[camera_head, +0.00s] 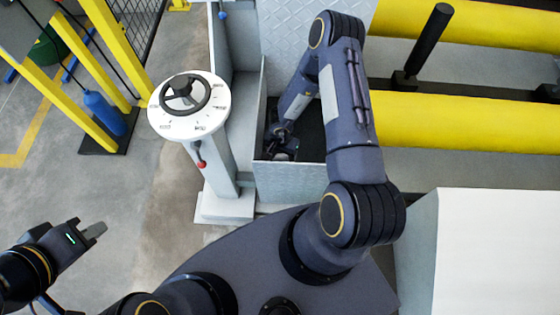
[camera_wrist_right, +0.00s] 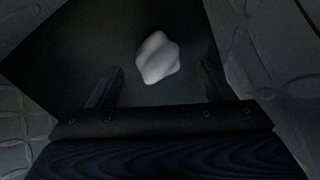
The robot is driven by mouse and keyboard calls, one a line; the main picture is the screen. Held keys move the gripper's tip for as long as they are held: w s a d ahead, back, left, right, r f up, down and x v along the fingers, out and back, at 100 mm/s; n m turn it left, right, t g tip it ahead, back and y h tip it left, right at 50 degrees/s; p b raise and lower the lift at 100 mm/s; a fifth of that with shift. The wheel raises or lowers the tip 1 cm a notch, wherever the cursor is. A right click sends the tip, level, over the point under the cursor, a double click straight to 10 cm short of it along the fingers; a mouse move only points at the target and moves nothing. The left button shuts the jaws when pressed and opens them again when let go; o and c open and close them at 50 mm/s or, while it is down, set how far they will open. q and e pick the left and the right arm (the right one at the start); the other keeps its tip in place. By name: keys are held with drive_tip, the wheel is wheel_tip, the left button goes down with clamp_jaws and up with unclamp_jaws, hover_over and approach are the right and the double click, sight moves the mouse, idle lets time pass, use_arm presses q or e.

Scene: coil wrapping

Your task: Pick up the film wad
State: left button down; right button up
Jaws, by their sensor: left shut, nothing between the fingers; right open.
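The film wad (camera_wrist_right: 158,57) is a small, pale, lumpy piece on a dark floor in the right wrist view. In the head view a pale bit of it (camera_head: 281,157) shows low in the grey metal bin (camera_head: 290,175), partly hidden by my right gripper. My right gripper (camera_head: 278,140) reaches down inside the bin. Its two fingers (camera_wrist_right: 160,88) are open and apart, and the wad lies beyond and between their tips, not gripped. My left gripper (camera_head: 98,231) is shut and empty, low at the left over the floor.
The bin's metal walls stand close around my right gripper. A white pedestal with a round dial and handwheel (camera_head: 185,95) stands left of the bin. Yellow rollers (camera_head: 460,125) lie at the right. A white block (camera_head: 500,250) is at the lower right.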

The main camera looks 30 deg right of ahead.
sight(282, 158)
drive_tip(key=f, duration=0.1)
drive_tip(key=f+b, duration=0.1)
drive_tip(key=f, duration=0.1)
drive_tip(key=shift+s+f, duration=0.15)
drive_tip(key=shift+s, duration=0.15)
drive_tip(key=shift+f+b, duration=0.3)
drive_tip(key=shift+f, duration=0.05)
use_arm(q)
wheel_tip(282, 158, down, 2)
drive_tip(key=shift+f, duration=0.25)
use_arm(e)
drive_tip(key=c, duration=1)
